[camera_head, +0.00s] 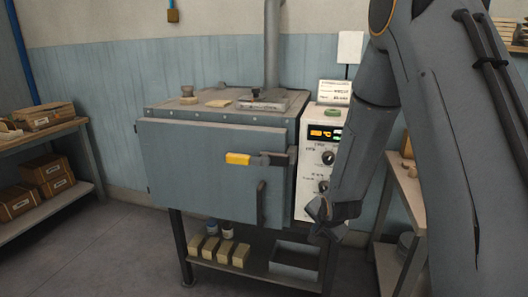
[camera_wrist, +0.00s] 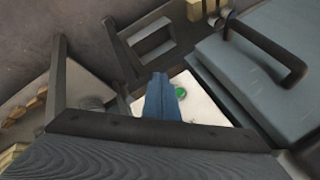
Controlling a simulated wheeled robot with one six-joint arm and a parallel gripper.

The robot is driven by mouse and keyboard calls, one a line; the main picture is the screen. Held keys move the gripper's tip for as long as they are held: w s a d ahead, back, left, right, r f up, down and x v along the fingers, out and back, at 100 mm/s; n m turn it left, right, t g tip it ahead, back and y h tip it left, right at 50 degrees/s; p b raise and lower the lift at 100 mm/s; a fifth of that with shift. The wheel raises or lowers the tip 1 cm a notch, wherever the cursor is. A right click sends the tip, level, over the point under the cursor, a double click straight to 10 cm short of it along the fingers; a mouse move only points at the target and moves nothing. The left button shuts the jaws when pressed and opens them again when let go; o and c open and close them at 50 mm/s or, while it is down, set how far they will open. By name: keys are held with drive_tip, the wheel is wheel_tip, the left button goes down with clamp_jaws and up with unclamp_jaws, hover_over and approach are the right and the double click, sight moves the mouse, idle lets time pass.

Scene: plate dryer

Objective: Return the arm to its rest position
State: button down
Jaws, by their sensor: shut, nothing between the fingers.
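My arm hangs down at the right of the head view. My gripper (camera_head: 334,224) is low in front of the dryer's right side, near the foot of the white control panel (camera_head: 313,172). In the wrist view my gripper (camera_wrist: 163,88) shows its blue fingers together, with nothing between them. The grey plate dryer (camera_head: 205,185) stands in the middle with its front door against the body. Its latch lever with a yellow grip (camera_head: 238,158) lies level. The door's dark upright handle (camera_head: 262,204) shows left of my gripper and also in the wrist view (camera_wrist: 290,68).
A shelf under the dryer holds several light blocks (camera_head: 222,252), small jars and a grey tray (camera_head: 297,259). A wooden rack (camera_head: 60,205) with boxes stands left. Another shelf unit (camera_head: 408,190) stands right, partly behind my arm. The floor (camera_head: 110,250) at front left is clear.

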drive_tip(key=s+r+n+g, duration=0.3)
drive_tip(key=s+r+n, duration=0.2)
drive_tip(key=s, duration=0.8)
drive_tip(key=s+r+n+g, duration=0.3)
drive_tip(key=s+r+n, duration=0.2)
drive_tip(key=s, duration=0.8)
drive_tip(key=shift+s+a+r+g, duration=0.15)
drive_tip(key=shift+s+a+g, duration=0.15)
